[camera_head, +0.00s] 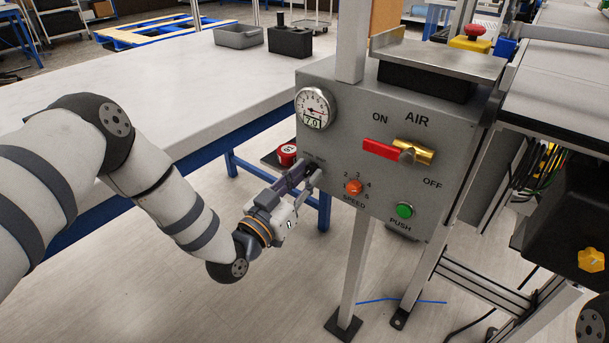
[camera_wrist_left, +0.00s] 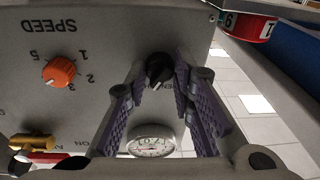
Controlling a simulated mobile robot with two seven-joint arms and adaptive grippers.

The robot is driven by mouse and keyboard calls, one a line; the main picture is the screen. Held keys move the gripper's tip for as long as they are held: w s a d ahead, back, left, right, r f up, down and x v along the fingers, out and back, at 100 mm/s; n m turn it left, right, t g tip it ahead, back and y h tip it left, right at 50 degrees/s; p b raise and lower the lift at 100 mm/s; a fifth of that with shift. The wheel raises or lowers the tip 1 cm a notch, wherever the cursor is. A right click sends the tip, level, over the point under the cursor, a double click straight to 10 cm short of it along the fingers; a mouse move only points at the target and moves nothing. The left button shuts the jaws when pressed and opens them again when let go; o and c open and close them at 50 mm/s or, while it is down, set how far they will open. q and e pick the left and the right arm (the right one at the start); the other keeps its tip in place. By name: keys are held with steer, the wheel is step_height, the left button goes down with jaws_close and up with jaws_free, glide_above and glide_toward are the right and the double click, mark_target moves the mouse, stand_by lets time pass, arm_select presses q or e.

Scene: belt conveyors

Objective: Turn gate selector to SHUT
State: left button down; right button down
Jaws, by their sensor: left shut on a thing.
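The gate selector, a black knob (camera_wrist_left: 158,68), sits on the grey control panel (camera_head: 340,120). The left wrist view shows it between the purple-padded fingers of my left gripper (camera_wrist_left: 163,82). In the head view my left gripper (camera_head: 308,174) reaches the panel's lower left from the left, and its fingers hide most of the knob. The gripper is shut on the knob. The lettering around the knob is mostly covered, so its setting cannot be read. My right gripper is not in view.
The panel also holds a gauge (camera_head: 315,108), a red and gold AIR valve (camera_head: 400,150), an orange SPEED knob (camera_head: 354,187) and a green PUSH button (camera_head: 404,210). A red round object (camera_head: 287,154) is left of my fingers. A white table (camera_head: 190,95) stands behind.

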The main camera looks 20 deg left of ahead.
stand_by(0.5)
arm_select(q)
steer(key=c, duration=1.4)
jaws_free()
steer(key=shift+o, duration=0.2)
steer(key=v, duration=1.2)
